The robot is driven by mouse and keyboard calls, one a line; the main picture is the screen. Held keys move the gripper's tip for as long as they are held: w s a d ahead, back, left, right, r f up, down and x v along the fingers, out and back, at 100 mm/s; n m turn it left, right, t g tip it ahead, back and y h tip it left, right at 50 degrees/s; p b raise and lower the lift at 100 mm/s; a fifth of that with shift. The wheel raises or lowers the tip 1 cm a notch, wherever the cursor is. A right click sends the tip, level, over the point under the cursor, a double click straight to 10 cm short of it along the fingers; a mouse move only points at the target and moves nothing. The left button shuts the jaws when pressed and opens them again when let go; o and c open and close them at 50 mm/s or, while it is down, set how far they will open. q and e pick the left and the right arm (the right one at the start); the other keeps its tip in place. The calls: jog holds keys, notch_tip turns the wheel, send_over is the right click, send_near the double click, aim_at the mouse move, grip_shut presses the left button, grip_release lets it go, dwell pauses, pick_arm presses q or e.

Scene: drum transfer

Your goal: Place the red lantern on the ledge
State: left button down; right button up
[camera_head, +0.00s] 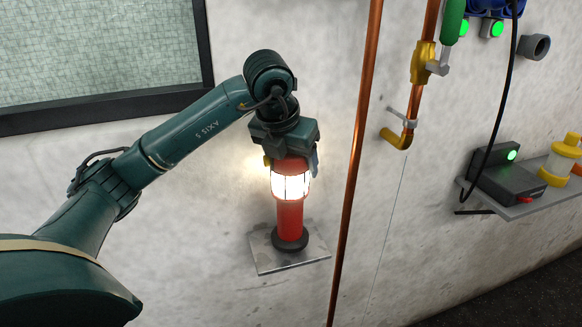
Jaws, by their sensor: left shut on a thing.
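The red lantern (290,218) is upright, with a lit white band near its top and a dark round base. The ledge (266,262) is a small grey metal plate on the wall. The lantern's base is over the ledge and looks to be on it or just above it; I cannot tell whether they touch. My left gripper (290,165) is shut on the lantern's top from above. Its fingertips are partly hidden by the lantern. My right gripper is not in view.
A vertical copper pipe (358,150) runs close to the right of the ledge. A window (95,50) is at upper left.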

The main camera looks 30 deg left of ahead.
pick_arm(q)
jog(key=shift+f, duration=0.65)
jog(key=shift+w+a+f+p, duration=0.15)
jog(key=shift+a+f+p, duration=0.05)
jog(key=shift+f+p, duration=0.15)
jog(key=shift+f, duration=0.2)
jog(key=shift+c, duration=1.3)
grip_release()
